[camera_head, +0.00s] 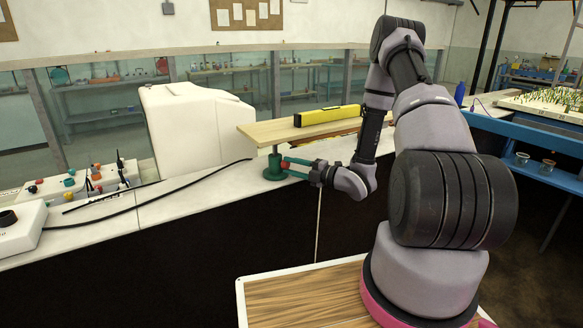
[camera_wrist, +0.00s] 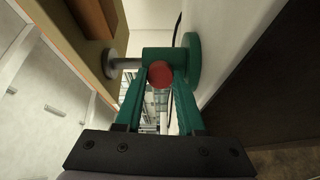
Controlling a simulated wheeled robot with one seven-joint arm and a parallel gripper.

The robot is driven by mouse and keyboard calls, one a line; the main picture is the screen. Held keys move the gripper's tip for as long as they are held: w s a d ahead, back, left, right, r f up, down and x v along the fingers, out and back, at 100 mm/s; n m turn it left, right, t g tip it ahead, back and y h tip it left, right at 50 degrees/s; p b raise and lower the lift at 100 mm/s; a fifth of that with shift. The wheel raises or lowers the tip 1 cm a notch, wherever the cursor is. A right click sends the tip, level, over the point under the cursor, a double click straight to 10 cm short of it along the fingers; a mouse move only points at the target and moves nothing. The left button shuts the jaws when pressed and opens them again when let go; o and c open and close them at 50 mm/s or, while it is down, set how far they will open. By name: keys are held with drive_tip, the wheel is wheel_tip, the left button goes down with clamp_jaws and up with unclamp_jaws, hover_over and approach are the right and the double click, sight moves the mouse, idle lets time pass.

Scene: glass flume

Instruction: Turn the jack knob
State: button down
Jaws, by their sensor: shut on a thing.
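The jack (camera_head: 273,171) is green with a round base and stands on the white counter under the left end of a wooden board (camera_head: 262,131). Its red knob (camera_head: 285,164) faces my arm. In the wrist view the knob (camera_wrist: 160,74) sits between my fingertips, with the green jack base (camera_wrist: 194,62) beyond and a grey screw (camera_wrist: 124,64) running to the board's underside. My gripper (camera_head: 290,167) has green fingers and is shut on the red knob, reaching in level from the right. The fingers (camera_wrist: 160,80) partly cover the knob's sides.
A yellow spirit level (camera_head: 327,116) lies on the board. A black cable (camera_head: 180,184) runs along the counter (camera_head: 215,200). A control panel with coloured knobs (camera_head: 80,185) is further left.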

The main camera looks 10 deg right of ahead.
drive_tip(key=shift+d, duration=0.1)
idle(0.4)
drive_tip(key=c, duration=0.5)
unclamp_jaws()
